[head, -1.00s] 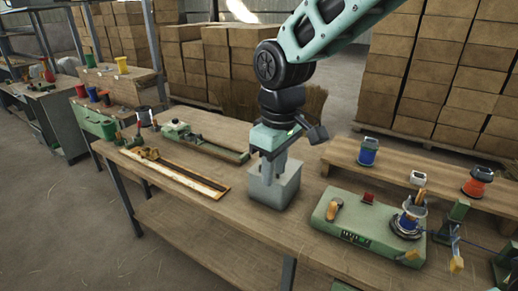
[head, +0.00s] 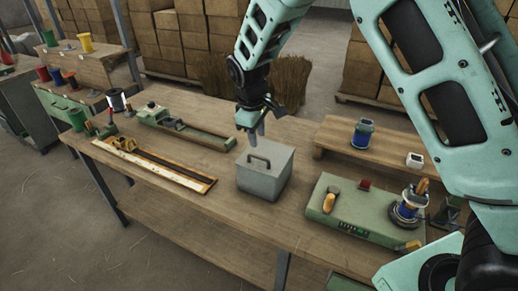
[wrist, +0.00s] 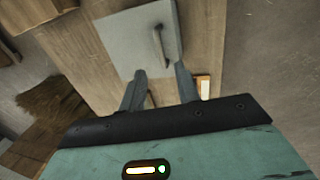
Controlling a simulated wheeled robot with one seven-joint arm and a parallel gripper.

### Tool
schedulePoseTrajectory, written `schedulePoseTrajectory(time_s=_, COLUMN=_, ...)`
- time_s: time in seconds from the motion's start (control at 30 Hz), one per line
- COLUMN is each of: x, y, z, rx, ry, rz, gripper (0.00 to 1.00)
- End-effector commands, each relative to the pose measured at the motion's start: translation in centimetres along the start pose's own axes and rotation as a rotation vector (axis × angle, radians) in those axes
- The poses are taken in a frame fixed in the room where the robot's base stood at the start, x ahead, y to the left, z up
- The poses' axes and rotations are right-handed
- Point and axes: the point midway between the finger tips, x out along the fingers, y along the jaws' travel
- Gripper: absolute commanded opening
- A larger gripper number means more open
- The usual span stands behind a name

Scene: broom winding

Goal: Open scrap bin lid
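The scrap bin (head: 262,183) is a grey metal box on the workbench with its lid (head: 280,162) closed. A dark arched handle (head: 258,161) stands on the lid. In the wrist view the lid (wrist: 122,35) lies flat beyond my fingers, with the handle (wrist: 158,45) near its right side. My gripper (head: 257,138) is above the back of the bin in the head view, pointing down. In the wrist view my gripper (wrist: 160,71) has its two fingers apart with nothing between them. It is not touching the handle.
A green device (head: 345,210) with a wire spool (head: 408,206) stands right of the bin. A raised wooden shelf (head: 370,148) holds a blue spool (head: 362,134). A long wood-and-metal fixture (head: 155,165) and a green tool (head: 185,130) lie left. Brooms (head: 230,82) stand behind.

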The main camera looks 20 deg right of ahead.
Motion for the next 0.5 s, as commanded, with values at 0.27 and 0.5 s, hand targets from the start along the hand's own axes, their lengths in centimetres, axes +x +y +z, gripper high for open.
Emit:
schedulePoseTrajectory(time_s=0.27, x=5.3, y=0.0, z=0.1, rx=0.001, ry=-0.004, rz=-0.002, gripper=0.33)
schedulePoseTrajectory(time_s=0.5, x=7.6, y=0.0, z=0.0, rx=0.001, ry=0.000, rz=-0.001, gripper=0.33)
